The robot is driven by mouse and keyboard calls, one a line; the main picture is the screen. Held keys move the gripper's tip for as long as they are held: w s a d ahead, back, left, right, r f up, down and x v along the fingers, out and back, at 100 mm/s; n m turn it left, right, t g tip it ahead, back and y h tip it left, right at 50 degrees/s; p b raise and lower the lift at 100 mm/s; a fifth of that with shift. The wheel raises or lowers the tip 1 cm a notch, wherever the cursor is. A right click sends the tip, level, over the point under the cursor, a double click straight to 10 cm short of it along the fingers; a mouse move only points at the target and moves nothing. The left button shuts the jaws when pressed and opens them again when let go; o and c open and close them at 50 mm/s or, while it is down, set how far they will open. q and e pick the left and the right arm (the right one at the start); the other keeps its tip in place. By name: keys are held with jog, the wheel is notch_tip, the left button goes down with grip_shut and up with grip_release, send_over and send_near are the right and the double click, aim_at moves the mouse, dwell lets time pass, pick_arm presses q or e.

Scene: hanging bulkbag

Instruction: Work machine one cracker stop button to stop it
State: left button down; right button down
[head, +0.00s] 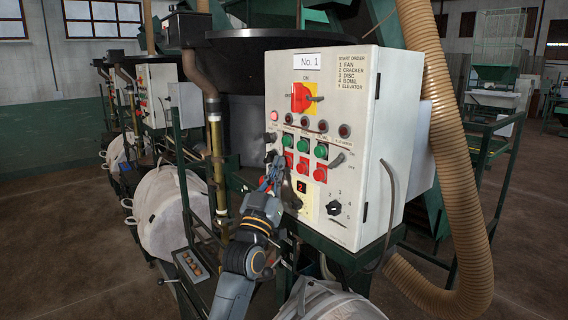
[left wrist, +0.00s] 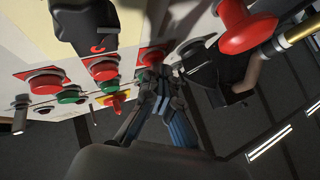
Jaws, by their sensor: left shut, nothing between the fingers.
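The white control box (head: 335,110) marked "No. 1" stands in front of me. It has a row of green buttons (head: 303,146) above a row of red buttons (head: 320,173). The labels at the buttons are too small to read. The leftmost red button (head: 289,160) is beside my left gripper (head: 270,177), which is shut and empty at the panel's left side. In the left wrist view, the shut fingertips (left wrist: 155,78) overlap the lower edge of a red button (left wrist: 153,56). I cannot tell whether they touch it. My right gripper is not in view.
A red and yellow main switch (head: 303,97) and a row of lamps (head: 317,124) sit above the buttons. A black dial (head: 334,208) is at lower right. A ribbed hose (head: 445,150) hangs right of the box. A large red knob (left wrist: 245,25) is close to the left wrist camera.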

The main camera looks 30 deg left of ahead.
pick_arm(q)
jog(key=shift+s, duration=0.15)
jog(key=shift+s+a+f, duration=0.1)
jog(key=shift+s+a, duration=0.2)
jog(key=shift+s, duration=0.3)
jog(key=s, duration=0.1)
jog(key=s+a, duration=0.1)
jog(key=s, duration=0.1)
jog(key=s+a+p, duration=0.1)
jog(key=shift+s, duration=0.3)
jog(key=shift+d, duration=0.1)
dwell(0.9)
